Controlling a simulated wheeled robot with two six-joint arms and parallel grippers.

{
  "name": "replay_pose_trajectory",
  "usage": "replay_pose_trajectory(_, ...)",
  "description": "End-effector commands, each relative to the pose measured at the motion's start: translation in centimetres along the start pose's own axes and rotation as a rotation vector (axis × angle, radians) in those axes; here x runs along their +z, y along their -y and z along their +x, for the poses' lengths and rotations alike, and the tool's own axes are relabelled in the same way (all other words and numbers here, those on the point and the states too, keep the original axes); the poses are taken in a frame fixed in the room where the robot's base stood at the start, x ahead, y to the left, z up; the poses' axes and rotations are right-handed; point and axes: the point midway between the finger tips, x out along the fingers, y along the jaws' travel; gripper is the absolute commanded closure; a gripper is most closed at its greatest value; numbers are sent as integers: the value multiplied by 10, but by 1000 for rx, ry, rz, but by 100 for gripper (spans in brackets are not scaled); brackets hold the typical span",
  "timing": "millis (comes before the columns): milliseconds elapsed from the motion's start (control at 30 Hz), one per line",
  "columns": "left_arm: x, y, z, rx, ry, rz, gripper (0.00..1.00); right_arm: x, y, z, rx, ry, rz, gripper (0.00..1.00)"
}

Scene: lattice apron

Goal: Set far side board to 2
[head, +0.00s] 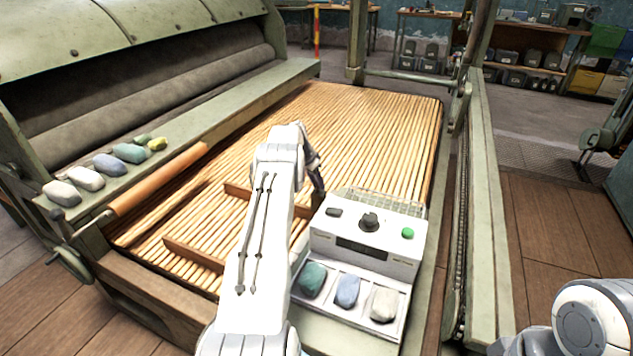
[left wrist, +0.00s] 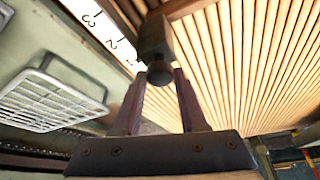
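Two wooden boards lie across the slatted lattice (head: 360,130). The nearer one (head: 195,253) is left of my left arm. In the left wrist view, a dark block (left wrist: 155,38) with a round black knob (left wrist: 160,73) sits at a wooden board (left wrist: 185,8). A white scale (left wrist: 95,25) beside it shows 3 and 2; the exact reading is unclear. My left gripper (left wrist: 159,76) has its purple fingers apart, one on each side of the knob; contact is unclear. My right gripper is out of view.
A grey control box (head: 365,235) with a dial and green button stands right of my left arm, with stones in a tray (head: 348,325) before it. A green metal rail (head: 485,200) is at right. Coloured stones lie on the left ledge (head: 190,125).

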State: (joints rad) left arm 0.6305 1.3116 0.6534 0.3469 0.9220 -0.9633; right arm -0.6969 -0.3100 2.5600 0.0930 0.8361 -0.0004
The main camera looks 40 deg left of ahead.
Motion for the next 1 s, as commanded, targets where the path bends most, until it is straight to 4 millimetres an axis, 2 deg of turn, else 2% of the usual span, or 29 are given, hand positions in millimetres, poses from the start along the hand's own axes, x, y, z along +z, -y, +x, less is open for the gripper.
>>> replay_pose_trajectory(33,0,0,0,0,0,0,94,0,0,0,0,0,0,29)
replay_pose_trajectory(67,0,0,0,0,0,0,100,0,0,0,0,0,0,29)
replay_pose_trajectory(1000,0,0,-1,0,-1,-1,100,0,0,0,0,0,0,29)
